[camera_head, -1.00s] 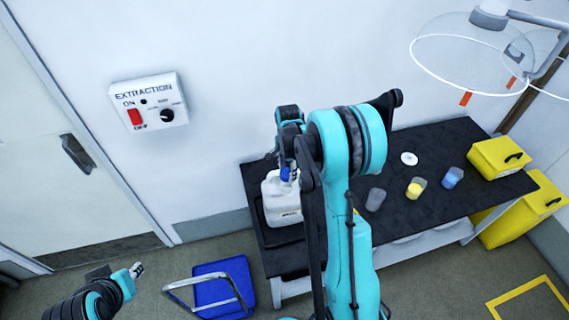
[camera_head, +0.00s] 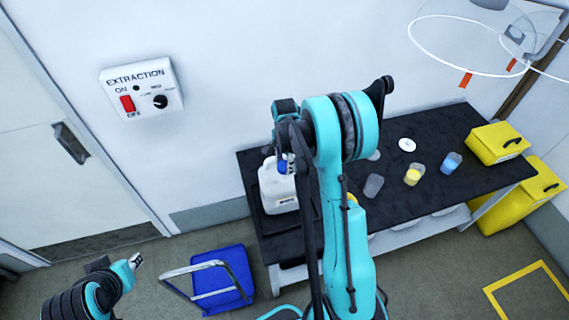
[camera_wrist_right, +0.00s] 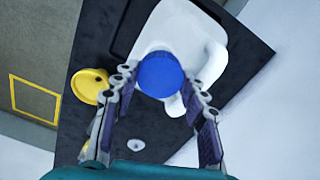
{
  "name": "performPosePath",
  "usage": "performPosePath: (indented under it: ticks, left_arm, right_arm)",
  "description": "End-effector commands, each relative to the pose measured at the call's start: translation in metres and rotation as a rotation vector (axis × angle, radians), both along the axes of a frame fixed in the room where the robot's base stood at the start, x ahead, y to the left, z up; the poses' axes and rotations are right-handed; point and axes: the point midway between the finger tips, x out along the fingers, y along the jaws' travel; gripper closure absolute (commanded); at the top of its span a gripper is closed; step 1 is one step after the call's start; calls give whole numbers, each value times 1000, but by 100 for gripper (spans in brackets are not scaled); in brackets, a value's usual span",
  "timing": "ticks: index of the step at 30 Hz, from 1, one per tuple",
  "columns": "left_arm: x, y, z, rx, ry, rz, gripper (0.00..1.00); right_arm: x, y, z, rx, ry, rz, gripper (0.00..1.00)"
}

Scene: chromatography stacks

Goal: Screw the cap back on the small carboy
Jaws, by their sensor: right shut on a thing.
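The small carboy (camera_head: 279,190) is white and stands upright at the left end of the black bench. It fills the top of the right wrist view (camera_wrist_right: 190,25). My right gripper (camera_head: 285,161) is above its neck, shut on the blue cap (camera_head: 284,168). In the right wrist view the round cap (camera_wrist_right: 160,76) sits between the two fingertips, over the carboy's top. The cap hides the neck, so I cannot tell whether it touches the thread. My left gripper (camera_head: 136,261) is low at the left, away from the bench; its finger opening is too small to tell.
The black bench (camera_head: 420,214) holds a grey cup (camera_head: 373,185), a yellow-filled cup (camera_head: 412,176), a blue-filled cup (camera_head: 451,163) and a white disc (camera_head: 407,145). Yellow boxes (camera_head: 497,144) are at the right. A blue step stool (camera_head: 222,277) stands on the floor. A yellow round thing (camera_wrist_right: 88,86) is near the carboy.

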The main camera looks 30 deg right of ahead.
Motion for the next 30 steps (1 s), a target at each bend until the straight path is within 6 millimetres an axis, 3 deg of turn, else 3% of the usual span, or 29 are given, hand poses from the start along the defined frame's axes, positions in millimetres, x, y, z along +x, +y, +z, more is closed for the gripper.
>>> performPosePath:
  ticks: [30]
  left_arm:
    - [0,0,-8,0,0,0,71]
  right_arm:
    - [0,0,0,0,0,0,75]
